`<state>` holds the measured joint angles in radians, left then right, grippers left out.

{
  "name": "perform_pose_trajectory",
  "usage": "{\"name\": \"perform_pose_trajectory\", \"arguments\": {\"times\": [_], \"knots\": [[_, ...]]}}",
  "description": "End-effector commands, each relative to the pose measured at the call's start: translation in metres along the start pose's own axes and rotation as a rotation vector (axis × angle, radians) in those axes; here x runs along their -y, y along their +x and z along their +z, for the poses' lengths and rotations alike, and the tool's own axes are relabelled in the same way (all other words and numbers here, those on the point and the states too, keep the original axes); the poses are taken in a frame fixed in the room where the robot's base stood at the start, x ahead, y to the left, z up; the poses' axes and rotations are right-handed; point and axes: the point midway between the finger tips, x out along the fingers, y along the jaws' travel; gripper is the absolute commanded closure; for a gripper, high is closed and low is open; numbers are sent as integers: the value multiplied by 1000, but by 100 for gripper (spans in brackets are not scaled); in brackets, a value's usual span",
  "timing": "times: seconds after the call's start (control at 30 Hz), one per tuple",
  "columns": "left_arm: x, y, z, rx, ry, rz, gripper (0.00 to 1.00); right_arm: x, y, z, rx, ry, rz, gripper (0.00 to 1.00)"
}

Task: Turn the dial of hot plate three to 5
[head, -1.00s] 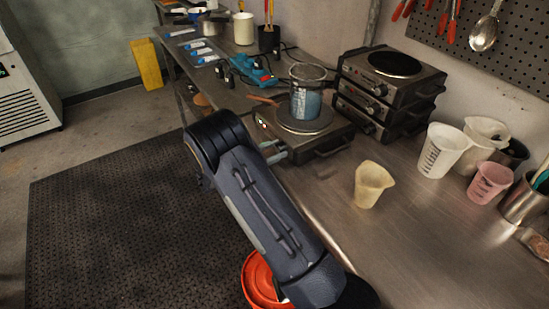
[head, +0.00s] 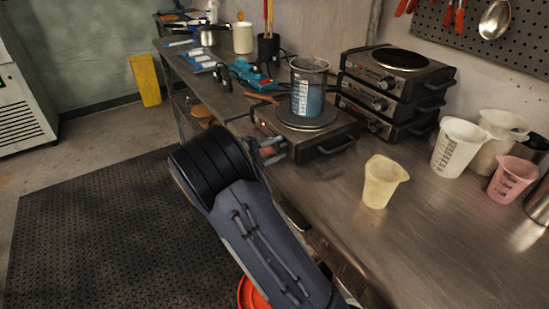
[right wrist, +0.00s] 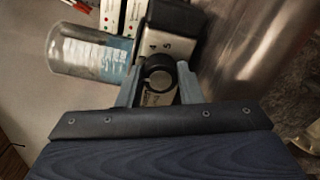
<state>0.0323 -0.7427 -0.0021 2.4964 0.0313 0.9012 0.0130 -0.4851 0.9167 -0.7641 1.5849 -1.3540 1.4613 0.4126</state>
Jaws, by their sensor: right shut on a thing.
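A hot plate (head: 336,134) with a small lit red light sits near the bench's front edge, and a glass beaker (head: 307,92) of blue liquid stands on it. My right gripper (head: 271,149) is at the front of this plate; my own forearm partly hides that face. In the right wrist view, the black round dial (right wrist: 158,73) sits between the two fingers of my right gripper (right wrist: 160,80), which is shut on it. The marks 4 and 5 show beside the dial; its pointer setting is not clear. No plate number is readable. My left gripper is not in view.
More hot plates (head: 398,80) are stacked behind to the right. A cream cup (head: 381,183), a white jug (head: 457,148) and a pink cup (head: 511,180) stand on the right of the bench. An orange-red bucket (head: 250,294) is on the floor below.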

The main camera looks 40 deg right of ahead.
Motion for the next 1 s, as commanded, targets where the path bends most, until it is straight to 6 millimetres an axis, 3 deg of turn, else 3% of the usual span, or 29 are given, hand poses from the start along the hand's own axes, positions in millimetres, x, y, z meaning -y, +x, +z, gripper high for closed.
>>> {"name": "perform_pose_trajectory", "arguments": {"times": [0.03,1.0], "knots": [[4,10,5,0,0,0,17,6,-1,-2,-1,45,-1,90],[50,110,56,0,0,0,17,10,-1,-4,0,966,-4,90]]}}
